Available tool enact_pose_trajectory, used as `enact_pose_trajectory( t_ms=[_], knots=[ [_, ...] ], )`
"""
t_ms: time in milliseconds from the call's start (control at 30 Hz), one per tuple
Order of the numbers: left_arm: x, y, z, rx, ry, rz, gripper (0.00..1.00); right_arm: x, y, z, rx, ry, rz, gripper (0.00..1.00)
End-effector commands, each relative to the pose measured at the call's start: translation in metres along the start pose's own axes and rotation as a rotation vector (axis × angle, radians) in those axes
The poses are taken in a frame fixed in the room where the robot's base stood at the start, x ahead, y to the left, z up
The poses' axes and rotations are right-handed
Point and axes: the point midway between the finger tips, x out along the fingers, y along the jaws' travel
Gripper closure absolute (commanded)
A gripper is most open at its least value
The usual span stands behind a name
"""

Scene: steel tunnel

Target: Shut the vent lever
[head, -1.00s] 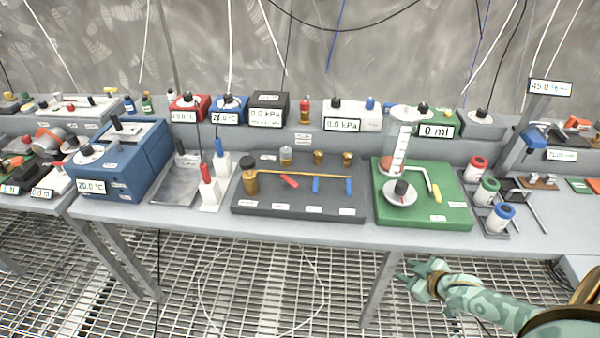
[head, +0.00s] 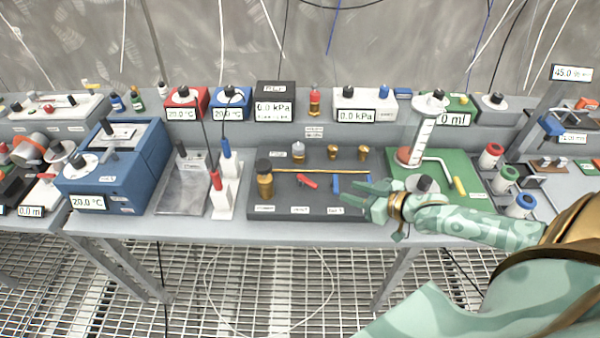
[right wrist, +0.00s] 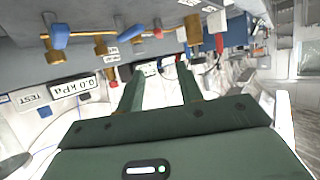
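A dark grey valve board (head: 290,211) on the bench carries a brass pipe (head: 320,172) with a slanted red lever (head: 307,181) and a blue lever (head: 338,183) to its right. A second blue lever lies farther right, partly behind my gripper. The small labels are too blurred to tell which lever is the vent. My right gripper (head: 357,191) is open and empty over the board's right front part. In the right wrist view, the red lever (right wrist: 158,33) and two blue levers (right wrist: 60,35) show beyond the parted fingers (right wrist: 158,90). My left gripper is out of view.
A green board (head: 478,200) with a measuring cylinder (head: 421,140) stands right of the valve board, partly behind my right arm. The front bench strip is clear.

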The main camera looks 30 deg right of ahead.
Motion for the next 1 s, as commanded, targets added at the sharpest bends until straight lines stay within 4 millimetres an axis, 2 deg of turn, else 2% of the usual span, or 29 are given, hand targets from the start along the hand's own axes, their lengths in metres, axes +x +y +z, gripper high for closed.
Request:
enact_pose_trajectory(
  t_ms=[167,300,600,800,1000],
  knots=[
    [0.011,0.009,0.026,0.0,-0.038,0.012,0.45,0.028,0.001,0.002,-0.001,0.003,0.001,0.64],
    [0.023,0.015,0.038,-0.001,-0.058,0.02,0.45,0.063,0.001,0.003,-0.001,0.003,0.001,0.64],
    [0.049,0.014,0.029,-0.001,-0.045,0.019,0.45,0.132,0.001,0.003,-0.001,0.001,0.001,0.64],
    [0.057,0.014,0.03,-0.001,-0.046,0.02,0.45,0.155,0.0,0.002,-0.001,-0.001,0.001,0.64],
    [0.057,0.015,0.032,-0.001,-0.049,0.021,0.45,0.16,0.0,0.0,-0.002,-0.001,0.001,0.64]
  ],
)
